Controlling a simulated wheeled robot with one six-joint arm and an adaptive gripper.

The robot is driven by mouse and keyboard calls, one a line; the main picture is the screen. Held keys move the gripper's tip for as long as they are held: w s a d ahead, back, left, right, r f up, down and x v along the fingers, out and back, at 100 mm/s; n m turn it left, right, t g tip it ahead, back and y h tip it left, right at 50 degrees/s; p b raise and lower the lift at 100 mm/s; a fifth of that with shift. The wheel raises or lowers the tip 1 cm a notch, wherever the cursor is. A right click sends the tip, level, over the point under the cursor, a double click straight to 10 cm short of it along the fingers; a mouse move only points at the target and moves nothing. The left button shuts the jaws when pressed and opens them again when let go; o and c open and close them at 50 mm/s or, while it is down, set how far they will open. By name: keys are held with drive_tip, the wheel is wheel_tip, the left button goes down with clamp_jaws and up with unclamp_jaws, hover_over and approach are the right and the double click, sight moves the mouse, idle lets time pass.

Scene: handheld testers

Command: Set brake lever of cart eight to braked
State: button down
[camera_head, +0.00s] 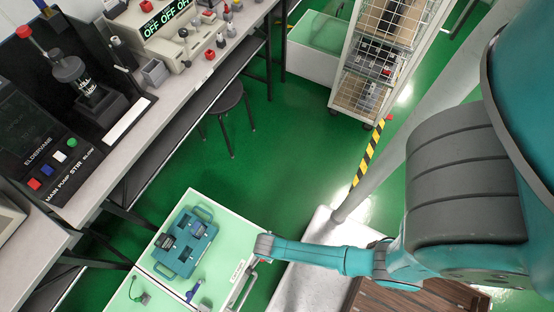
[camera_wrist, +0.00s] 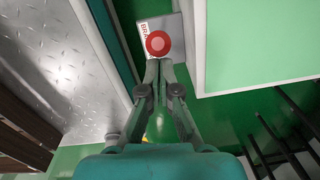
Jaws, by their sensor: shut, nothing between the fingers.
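A red round knob (camera_wrist: 157,43) shows in the wrist view in front of a grey plate (camera_wrist: 178,25) with lettering that starts "BRA"; the rest is covered. My gripper (camera_wrist: 160,62) is shut and empty, its fingertips just below the knob in the picture. I cannot tell whether they touch it. The lever's shaft is hidden, so its setting cannot be read. In the head view a pale green cart (camera_head: 228,226) stands at the bottom centre, with a label too small to read. My gripper (camera_head: 264,248) is at its right edge.
A teal case (camera_head: 185,242) lies on the cart. A wire-sided trolley (camera_head: 345,75) stands at the back, near a yellow-black striped bar (camera_head: 369,152). A workbench (camera_head: 195,85) runs along the left, with a stool (camera_head: 228,97) beside it. Green floor between is clear.

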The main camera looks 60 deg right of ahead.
drive_tip(key=shift+a+f, duration=0.1)
drive_tip(key=shift+a, duration=0.4)
idle(0.3)
